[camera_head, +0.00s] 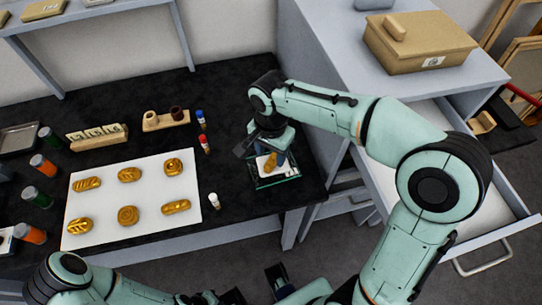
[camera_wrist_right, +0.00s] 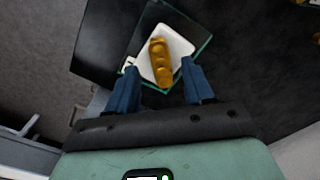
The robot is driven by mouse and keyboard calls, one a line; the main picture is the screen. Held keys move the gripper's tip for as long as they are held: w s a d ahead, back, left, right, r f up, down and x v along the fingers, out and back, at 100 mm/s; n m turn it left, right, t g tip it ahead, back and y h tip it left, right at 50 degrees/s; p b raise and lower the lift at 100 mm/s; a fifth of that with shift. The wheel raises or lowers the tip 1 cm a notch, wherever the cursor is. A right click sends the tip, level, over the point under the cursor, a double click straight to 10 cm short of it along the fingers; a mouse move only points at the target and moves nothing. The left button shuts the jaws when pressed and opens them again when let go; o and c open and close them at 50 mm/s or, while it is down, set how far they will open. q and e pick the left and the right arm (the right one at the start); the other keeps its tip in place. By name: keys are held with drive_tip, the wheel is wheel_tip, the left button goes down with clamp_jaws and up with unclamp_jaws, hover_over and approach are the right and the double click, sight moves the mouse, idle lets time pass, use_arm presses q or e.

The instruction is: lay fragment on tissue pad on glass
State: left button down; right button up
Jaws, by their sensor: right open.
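A gold, lobed fragment (camera_wrist_right: 160,62) lies on a white tissue pad (camera_wrist_right: 181,42) on a clear glass plate (camera_wrist_right: 203,50) with green edges. The fragment (camera_head: 270,162) also shows in the head view, partly hidden by my right gripper (camera_head: 272,148). That gripper is open just above the glass (camera_head: 284,183). In the right wrist view its blue fingers (camera_wrist_right: 159,70) stand apart on either side of the fragment's near end, with visible gaps. My left gripper (camera_head: 279,281) shows only in part at the bottom edge, and its jaw opening is unclear.
A white sheet (camera_head: 150,197) with several gold ornaments lies left on the black bench (camera_head: 240,215). Small capped vials (camera_head: 204,143) stand between sheet and glass. A grey cabinet with an open drawer (camera_head: 490,215) is at right, with a tan box (camera_head: 420,45) on top.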

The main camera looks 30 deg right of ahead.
sight(271, 161)
wheel_tip(271, 161, up, 9)
drive_tip(key=p, duration=0.1)
drive_tip(key=shift+f, duration=0.15)
idle(0.5)
